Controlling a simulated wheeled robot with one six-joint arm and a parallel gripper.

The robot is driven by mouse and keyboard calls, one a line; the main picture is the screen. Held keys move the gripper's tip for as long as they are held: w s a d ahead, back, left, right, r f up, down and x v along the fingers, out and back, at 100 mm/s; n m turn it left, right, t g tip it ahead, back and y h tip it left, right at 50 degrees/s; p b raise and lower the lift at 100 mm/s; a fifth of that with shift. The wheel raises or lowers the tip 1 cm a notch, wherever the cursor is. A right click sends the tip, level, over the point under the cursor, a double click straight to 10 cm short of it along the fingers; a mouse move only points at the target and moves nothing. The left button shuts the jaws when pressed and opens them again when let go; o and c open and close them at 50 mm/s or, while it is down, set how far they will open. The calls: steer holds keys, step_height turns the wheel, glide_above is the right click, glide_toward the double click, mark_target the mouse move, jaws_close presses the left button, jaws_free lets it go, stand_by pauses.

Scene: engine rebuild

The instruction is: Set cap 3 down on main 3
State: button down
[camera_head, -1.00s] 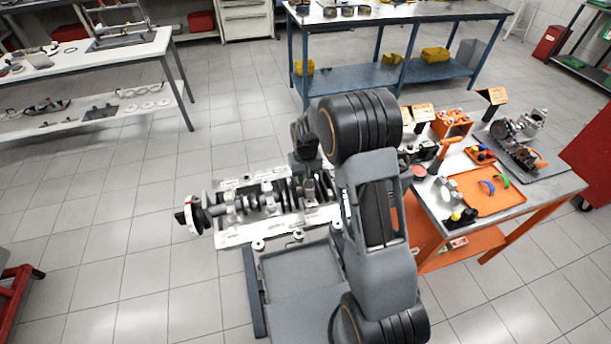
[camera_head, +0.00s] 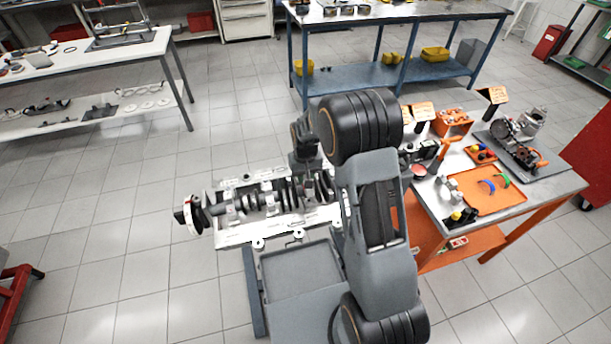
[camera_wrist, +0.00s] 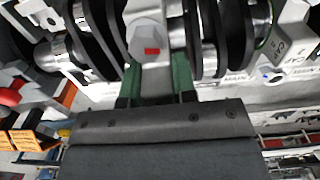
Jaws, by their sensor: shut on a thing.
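My gripper (camera_wrist: 156,86) shows at the middle of the wrist view, its green-padded fingers shut on a pale grey metal cap, cap 3 (camera_wrist: 147,15). The cap has a bolt head with a red mark and lies over the crankshaft, between its dark webs. I cannot tell whether it touches its seat; main 3 is hidden under it. In the head view the crankshaft (camera_head: 268,203) lies along the pale engine block (camera_head: 235,238). My wrist is above its right half, and my arm hides the block's right end.
Another cap (camera_wrist: 287,42) stands at the right of the wrist view. An orange-framed bench (camera_head: 440,203) with trays and parts stands close to the right of my arm. A blue bench (camera_head: 350,82) stands behind.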

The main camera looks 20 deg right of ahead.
steer(key=shift+f+b, duration=1.3)
steer(key=shift+f, duration=0.45)
stand_by(0.5)
steer(key=c, duration=1.2)
jaws_free()
steer(key=shift+o, duration=0.2)
steer(key=shift+r, duration=0.25)
steer(key=shift+r+p, duration=0.8)
steer(key=shift+r, duration=0.3)
steer(key=shift+r, duration=0.2)
steer(key=o, duration=0.6)
steer(key=shift+d, duration=0.1)
steer(key=shift+c, duration=0.2)
